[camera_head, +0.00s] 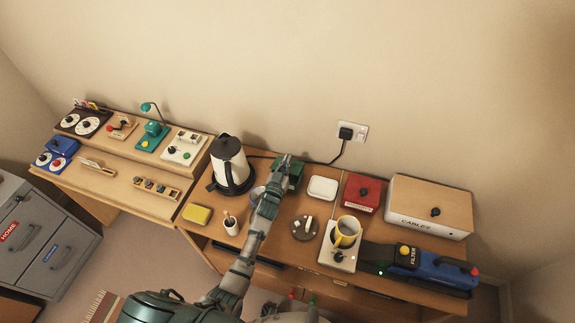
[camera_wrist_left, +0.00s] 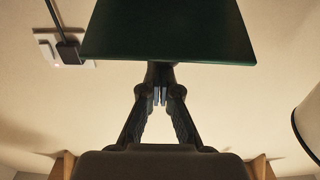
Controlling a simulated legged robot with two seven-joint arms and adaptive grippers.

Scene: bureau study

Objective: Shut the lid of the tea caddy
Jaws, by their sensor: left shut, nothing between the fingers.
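The tea caddy looks to be the dark green box (camera_head: 294,178) at the back of the desk, right of the kettle. My left arm reaches across the desk to it and hides part of it. My left gripper (camera_head: 284,161) is shut and empty, at the caddy's upper left side. In the left wrist view the shut fingertips (camera_wrist_left: 158,94) lie just below a broad, flat dark green panel (camera_wrist_left: 170,30), probably the caddy's lid. I cannot tell if they touch it, nor the lid's exact angle. My right gripper is not in view.
A kettle (camera_head: 231,164) stands close left of my arm, a white cup (camera_head: 231,226) nearer. A white container (camera_head: 323,188) and a red box (camera_head: 361,193) stand right of the caddy. A cord runs behind to the wall socket (camera_head: 352,131).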

